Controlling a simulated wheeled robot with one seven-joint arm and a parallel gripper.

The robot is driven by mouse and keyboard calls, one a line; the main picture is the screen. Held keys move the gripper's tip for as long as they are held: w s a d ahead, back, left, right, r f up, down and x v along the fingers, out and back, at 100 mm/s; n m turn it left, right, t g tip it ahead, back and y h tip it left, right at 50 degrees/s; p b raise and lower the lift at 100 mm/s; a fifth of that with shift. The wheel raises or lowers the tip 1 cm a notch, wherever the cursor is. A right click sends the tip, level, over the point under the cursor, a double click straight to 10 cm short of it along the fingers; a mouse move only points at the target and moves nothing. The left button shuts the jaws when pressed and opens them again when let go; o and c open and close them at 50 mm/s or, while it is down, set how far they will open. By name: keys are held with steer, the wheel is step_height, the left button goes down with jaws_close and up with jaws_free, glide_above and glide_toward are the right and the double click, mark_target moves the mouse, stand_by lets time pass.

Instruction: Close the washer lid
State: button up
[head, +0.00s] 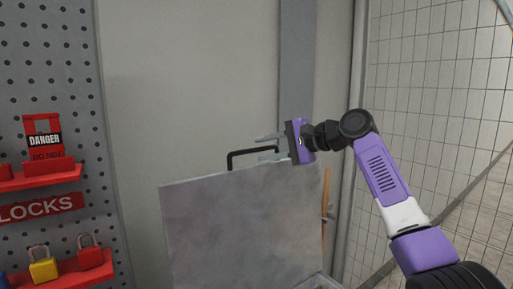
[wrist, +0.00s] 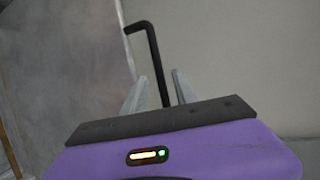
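The washer lid (head: 240,220) is a grey flat panel standing raised in the lower middle of the head view. A black bar handle (head: 236,156) sticks up from its top edge. My gripper (head: 262,147) is at the right part of this handle, with its fingers pointing left and spread apart. In the wrist view, the handle (wrist: 153,50) runs down between the two separated fingertips (wrist: 158,88). Its lower end is hidden behind my gripper's body. The lid (wrist: 65,65) fills the left of that view. Whether a finger touches the handle is unclear.
A pegboard (head: 55,80) with red shelves, a danger sign (head: 43,138) and padlocks (head: 43,268) is at the left. A plain wall (head: 190,90) is behind the lid. A wire mesh fence (head: 440,80) stands at the right, behind my arm.

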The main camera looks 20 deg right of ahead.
mark_target(259, 150)
steer(key=shift+p+x, duration=0.3)
steer(key=shift+x, duration=1.35)
jaws_close()
steer(key=shift+f, duration=0.1)
